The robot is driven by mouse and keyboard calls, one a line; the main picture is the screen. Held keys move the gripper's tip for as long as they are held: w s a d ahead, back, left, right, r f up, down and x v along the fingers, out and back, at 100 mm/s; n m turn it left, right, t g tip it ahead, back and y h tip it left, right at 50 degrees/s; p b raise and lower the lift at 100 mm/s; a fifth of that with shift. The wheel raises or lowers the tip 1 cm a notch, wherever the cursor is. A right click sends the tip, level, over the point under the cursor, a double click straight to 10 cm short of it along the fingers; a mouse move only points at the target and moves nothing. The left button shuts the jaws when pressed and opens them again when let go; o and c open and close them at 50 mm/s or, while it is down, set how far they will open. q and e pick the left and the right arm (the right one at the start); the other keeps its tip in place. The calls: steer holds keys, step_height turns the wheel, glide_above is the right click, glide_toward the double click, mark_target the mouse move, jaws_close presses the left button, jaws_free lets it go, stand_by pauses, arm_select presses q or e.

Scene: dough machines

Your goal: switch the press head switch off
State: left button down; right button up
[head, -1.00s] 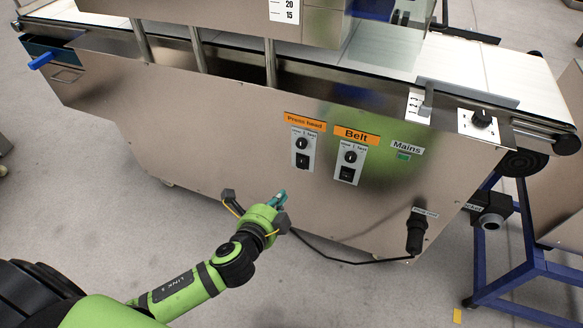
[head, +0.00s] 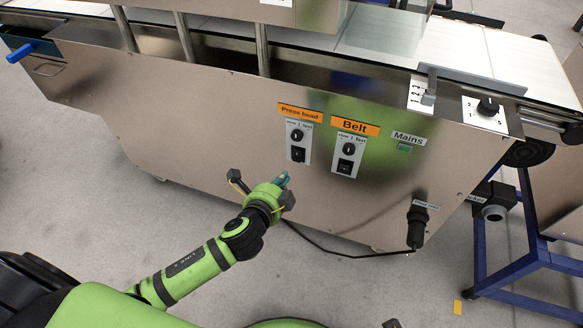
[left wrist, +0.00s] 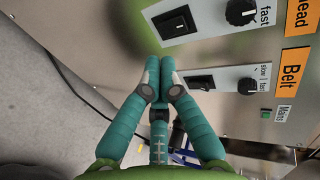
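The press head switch (head: 298,155) is a black rocker on a light plate, below a dial and the orange "Press head" label (head: 301,112). It also shows large at the top of the left wrist view (left wrist: 176,22). I cannot tell its on or off position. My left gripper (head: 284,178) is below and slightly left of the switch in the head view. Its teal fingers show in the left wrist view (left wrist: 160,66), tips together with nothing between them. They appear apart from the switch.
The belt switch (head: 345,167) with its own dial is just right of the press head switch. A green mains light (head: 404,148) and a black plug (head: 416,226) with a cable are farther right. A blue frame (head: 510,270) stands at the right.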

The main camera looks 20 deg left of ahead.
mark_target(296, 155)
arm_select(q)
steer(key=shift+b+x, duration=0.85)
steer(key=shift+x, duration=2.9)
arm_select(e)
steer(key=shift+w+r, duration=0.25)
steer(key=shift+r, duration=0.6)
steer(key=shift+w+r, duration=0.2)
steer(key=shift+r, duration=0.65)
steer(key=shift+w+r, duration=0.25)
steer(key=shift+r, duration=0.6)
arm_select(q)
steer(key=shift+s, duration=0.1)
steer(key=shift+w+f+t+b, duration=0.1)
steer(key=shift+w+t+b, duration=0.25)
steer(key=shift+b, duration=0.65)
arm_select(e)
steer(key=shift+t, duration=0.5)
step_height(296, 155, up, 5)
steer(key=shift+w+r, duration=0.1)
steer(key=shift+w, duration=0.05)
steer(key=shift+r, duration=0.1)
arm_select(q)
steer(key=shift+r+p, duration=0.9)
steer(key=shift+p, duration=0.1)
arm_select(e)
steer(key=shift+r, duration=0.85)
